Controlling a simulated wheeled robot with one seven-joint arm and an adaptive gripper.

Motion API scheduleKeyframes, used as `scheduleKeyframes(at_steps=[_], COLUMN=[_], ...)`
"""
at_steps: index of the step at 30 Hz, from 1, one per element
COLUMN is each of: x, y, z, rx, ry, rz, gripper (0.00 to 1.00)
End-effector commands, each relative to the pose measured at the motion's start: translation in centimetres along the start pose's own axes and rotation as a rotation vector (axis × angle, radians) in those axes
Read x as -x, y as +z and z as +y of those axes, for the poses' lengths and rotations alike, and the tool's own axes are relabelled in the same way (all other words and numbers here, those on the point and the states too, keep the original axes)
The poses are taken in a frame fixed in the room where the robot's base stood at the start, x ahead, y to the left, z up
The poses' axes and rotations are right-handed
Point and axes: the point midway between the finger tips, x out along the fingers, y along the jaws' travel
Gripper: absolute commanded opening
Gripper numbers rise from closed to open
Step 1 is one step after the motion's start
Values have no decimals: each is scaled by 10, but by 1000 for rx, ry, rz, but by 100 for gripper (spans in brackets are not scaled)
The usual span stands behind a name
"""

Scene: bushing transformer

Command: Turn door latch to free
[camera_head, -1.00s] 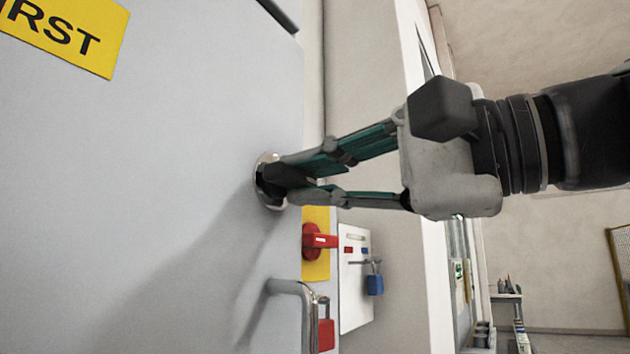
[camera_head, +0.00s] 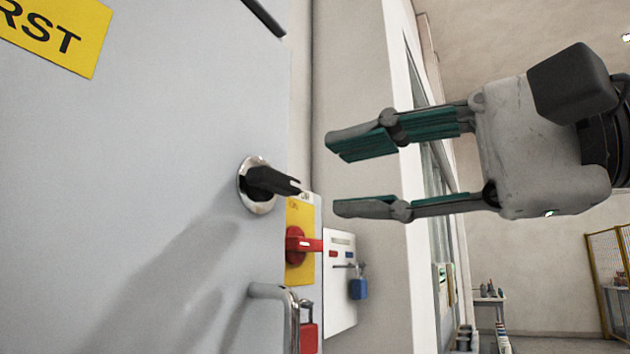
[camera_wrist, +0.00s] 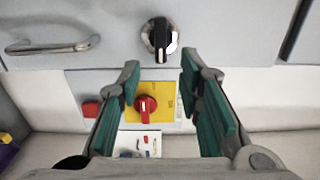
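The door latch (camera_head: 268,183) is a black knob on a round silver plate on the grey cabinet door. It also shows at the top middle of the wrist view (camera_wrist: 160,38), its knob lying along the picture's vertical with a light line on it. My gripper (camera_head: 335,175) is open and empty. It stands to the right of the latch in the head view, with a clear gap between its fingertips and the knob. In the wrist view the fingers (camera_wrist: 160,68) are spread wide, with the latch beyond and between their tips.
A metal door handle (camera_head: 290,310) with a red padlock (camera_head: 308,336) is below the latch. A red rotary switch on a yellow plate (camera_head: 300,265) sits below right of it. A white board (camera_head: 340,310) holds a blue padlock (camera_head: 358,288). Open air surrounds my gripper.

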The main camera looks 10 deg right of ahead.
Motion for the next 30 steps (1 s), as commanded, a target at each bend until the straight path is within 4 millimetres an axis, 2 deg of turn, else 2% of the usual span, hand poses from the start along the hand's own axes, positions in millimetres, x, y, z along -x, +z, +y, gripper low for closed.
scheduleKeyframes(at_steps=[3, 10, 30], x=[24, 50, 54], y=[1, 0, 0], z=[-1, 0, 1], rx=[1, -1, 1], ry=[-2, 0, 4], rz=[0, -2, -1], gripper=[32, 32, 32])
